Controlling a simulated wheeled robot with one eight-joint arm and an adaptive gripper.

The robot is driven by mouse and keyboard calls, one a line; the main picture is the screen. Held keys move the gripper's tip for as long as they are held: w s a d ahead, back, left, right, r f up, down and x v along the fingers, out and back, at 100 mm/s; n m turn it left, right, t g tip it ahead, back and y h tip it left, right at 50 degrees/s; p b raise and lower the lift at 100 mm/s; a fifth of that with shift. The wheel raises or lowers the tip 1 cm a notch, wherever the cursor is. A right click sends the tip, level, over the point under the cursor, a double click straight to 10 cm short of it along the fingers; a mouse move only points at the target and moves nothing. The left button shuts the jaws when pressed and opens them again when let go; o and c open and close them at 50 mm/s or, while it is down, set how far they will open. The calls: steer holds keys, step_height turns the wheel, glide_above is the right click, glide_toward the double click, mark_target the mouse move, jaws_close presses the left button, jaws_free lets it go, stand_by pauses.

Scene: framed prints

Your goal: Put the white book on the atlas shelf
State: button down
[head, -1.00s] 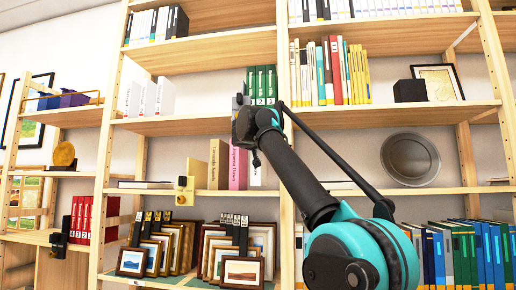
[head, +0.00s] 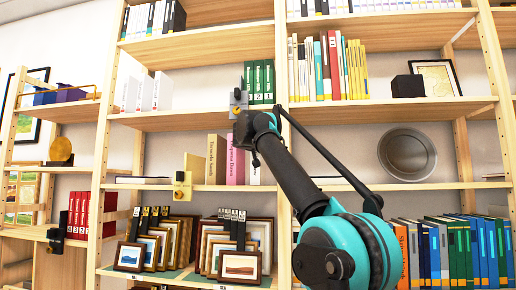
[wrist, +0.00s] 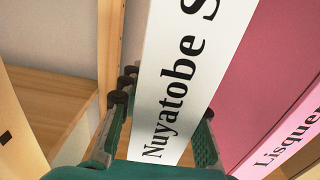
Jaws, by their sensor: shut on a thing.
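The white book (wrist: 172,85), lettered "Nuyatobe S…", lies between the two fingers of my gripper (wrist: 164,108) in the wrist view. My gripper is shut on it. In the head view a white book strip (head: 254,172) shows just right of the pink book (head: 235,162), on the middle shelf, partly behind my arm. The fingers are hidden there by my wrist. The pink book also shows close beside the white one in the wrist view (wrist: 285,120). I cannot tell which shelf is the atlas shelf.
A tan book (head: 215,160) stands left of the pink one. Brass (head: 182,184) and grey (head: 238,101) plaques mark shelf edges. Green numbered books (head: 262,82) and white books (head: 147,92) stand one shelf up, with bare board between them. Framed prints (head: 240,265) stand below.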

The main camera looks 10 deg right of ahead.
steer(key=c, duration=1)
jaws_free()
steer(key=v, duration=1.2)
